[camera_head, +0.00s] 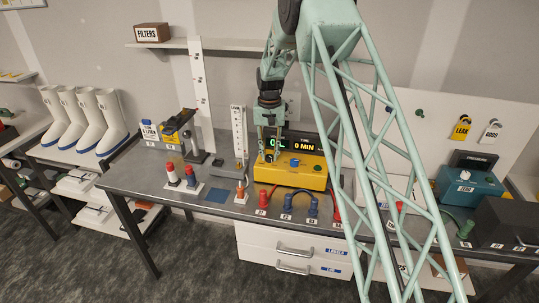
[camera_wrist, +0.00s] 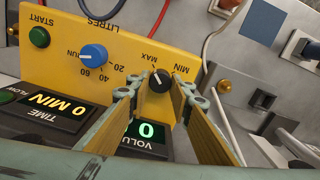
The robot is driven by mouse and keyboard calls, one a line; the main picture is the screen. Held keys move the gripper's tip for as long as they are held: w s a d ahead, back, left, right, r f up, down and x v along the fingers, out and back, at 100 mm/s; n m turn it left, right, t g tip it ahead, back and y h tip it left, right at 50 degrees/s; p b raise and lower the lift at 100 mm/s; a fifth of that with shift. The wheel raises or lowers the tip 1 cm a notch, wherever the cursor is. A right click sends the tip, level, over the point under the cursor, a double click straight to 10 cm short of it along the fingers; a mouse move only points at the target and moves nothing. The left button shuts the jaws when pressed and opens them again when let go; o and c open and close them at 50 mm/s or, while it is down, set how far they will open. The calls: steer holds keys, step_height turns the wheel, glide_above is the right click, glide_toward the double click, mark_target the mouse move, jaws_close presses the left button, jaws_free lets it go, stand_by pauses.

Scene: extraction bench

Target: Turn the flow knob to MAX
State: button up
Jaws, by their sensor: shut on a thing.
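The yellow pump box (camera_head: 305,177) stands on the bench and carries a blue dial (camera_head: 294,162). My gripper (camera_head: 270,155) is over the left end of the box and hides the flow knob in the head view. In the wrist view the box face (camera_wrist: 60,22) appears upside down. The black flow knob (camera_wrist: 160,81) sits between my two fingertips, with MIN and MAX printed beside it. My gripper is shut on it. A white pointer mark shows on the knob's upper part, roughly toward MAX; its exact setting is hard to tell. The blue dial (camera_wrist: 94,56) also shows in the wrist view.
Displays (camera_head: 303,145) behind the box read 0 and 0 MIN. A white upright scale (camera_head: 239,132) stands left of the box. Red and blue hose fittings (camera_head: 287,202) line the bench front. A teal device (camera_head: 468,188) stands at the right.

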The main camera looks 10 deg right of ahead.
mark_target(269, 156)
steer(key=o, duration=0.9)
steer(key=shift+r, duration=0.1)
step_height(269, 156, up, 12)
steer(key=shift+f, duration=0.1)
stand_by(0.6)
